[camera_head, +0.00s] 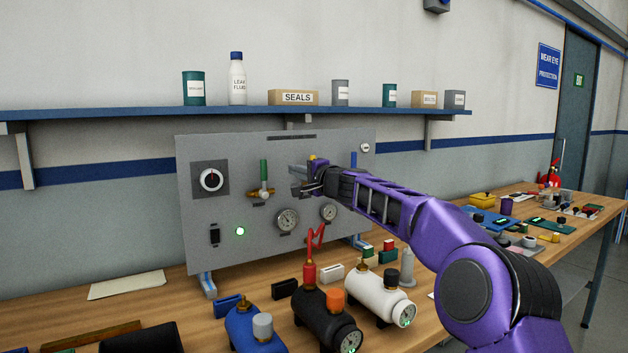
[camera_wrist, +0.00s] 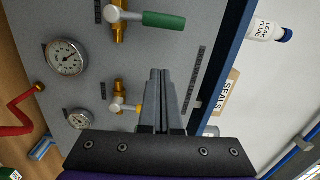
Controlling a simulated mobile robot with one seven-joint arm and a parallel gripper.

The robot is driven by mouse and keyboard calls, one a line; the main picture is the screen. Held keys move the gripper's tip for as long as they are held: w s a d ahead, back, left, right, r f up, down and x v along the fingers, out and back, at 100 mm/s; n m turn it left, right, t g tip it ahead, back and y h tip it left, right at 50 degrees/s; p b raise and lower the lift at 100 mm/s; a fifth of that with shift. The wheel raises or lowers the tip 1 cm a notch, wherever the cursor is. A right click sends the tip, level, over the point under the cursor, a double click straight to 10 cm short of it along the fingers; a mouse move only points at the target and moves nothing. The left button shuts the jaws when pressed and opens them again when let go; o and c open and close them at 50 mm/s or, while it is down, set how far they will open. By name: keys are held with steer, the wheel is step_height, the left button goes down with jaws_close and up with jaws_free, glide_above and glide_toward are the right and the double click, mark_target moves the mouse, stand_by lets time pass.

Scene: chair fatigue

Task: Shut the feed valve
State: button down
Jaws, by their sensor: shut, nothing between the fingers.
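A grey upright panel (camera_head: 225,222) carries two brass valves. The left valve has a green lever (camera_head: 264,172) that stands upright, across its horizontal brass body (camera_head: 261,194). In the wrist view this green lever (camera_wrist: 164,20) is at the top, clear of my fingers. The second valve (camera_wrist: 118,100) is just left of my fingers in the wrist view; a bit of yellow shows on it, and the rest of its lever is hidden. My gripper (camera_head: 304,180) is shut and empty in front of the panel at this second valve; its fingers (camera_wrist: 161,75) show together. I cannot tell whether they touch it.
Two gauges (camera_head: 287,219) (camera_head: 328,212), a black knob (camera_head: 211,179) and a lit green lamp (camera_head: 240,231) are on the panel. Blue, black and white cylinders (camera_head: 378,290) stand on the wooden bench before it. A shelf (camera_head: 110,113) with bottles and boxes runs above.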

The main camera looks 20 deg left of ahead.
steer(key=v, duration=0.7)
steer(key=shift+s+d, duration=0.25)
steer(key=shift+d, duration=0.1)
steer(key=shift+f, duration=0.15)
